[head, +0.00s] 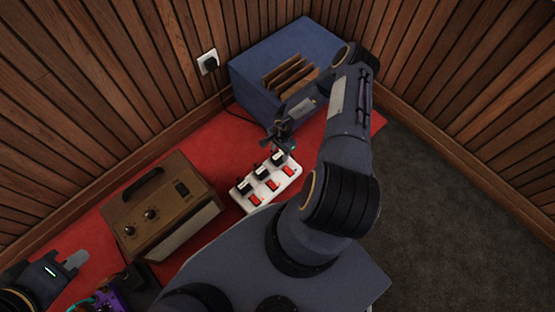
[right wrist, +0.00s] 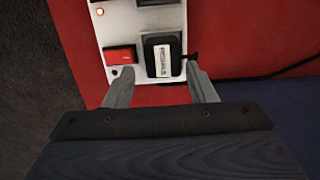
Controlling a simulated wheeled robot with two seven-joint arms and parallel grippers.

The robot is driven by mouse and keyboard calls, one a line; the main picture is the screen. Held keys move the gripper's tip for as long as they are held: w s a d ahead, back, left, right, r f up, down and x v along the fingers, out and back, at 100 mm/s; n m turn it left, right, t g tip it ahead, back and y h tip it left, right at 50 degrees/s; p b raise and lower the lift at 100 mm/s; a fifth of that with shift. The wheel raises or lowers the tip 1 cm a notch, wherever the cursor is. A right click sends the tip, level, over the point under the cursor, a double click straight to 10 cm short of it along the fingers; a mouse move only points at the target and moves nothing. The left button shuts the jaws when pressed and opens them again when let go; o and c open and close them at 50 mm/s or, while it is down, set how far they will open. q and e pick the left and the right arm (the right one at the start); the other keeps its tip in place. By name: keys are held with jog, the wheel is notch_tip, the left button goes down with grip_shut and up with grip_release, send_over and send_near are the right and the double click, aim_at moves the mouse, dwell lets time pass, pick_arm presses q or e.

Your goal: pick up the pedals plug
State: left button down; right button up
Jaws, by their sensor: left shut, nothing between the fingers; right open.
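A white power strip (head: 283,182) lies on the red floor mat, with black plugs in it and red switches beside them. In the right wrist view the end plug, a black block with a white printed label (right wrist: 163,53), sits upright in the strip (right wrist: 113,32); its label is too small to read surely, so I cannot tell if it is the pedals plug. In the head view the end plug (head: 278,158) is just below my right gripper (head: 287,144). That gripper (right wrist: 162,87) is open, its fingers either side of the plug's near end. My left gripper (head: 76,261) is shut and empty at lower left.
A brown amplifier (head: 160,208) stands left of the strip. A blue box (head: 255,75) with brown slats stands behind. A wall socket (head: 208,62) holds a black plug and cord. A purple object (head: 125,292) is at the lower left. Wood-panelled walls enclose the corner.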

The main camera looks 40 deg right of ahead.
aim_at(277, 156)
jog(key=f, duration=0.1)
jog(key=f+b, duration=0.2)
jog(key=f, duration=0.1)
jog(key=shift+w+a, duration=0.1)
jog(key=shift+a, duration=0.25)
jog(key=shift+f, duration=0.4)
jog(key=shift+r, duration=0.1)
jog(key=c, duration=0.6)
jog(key=shift+o, duration=0.2)
jog(key=shift+r, duration=0.1)
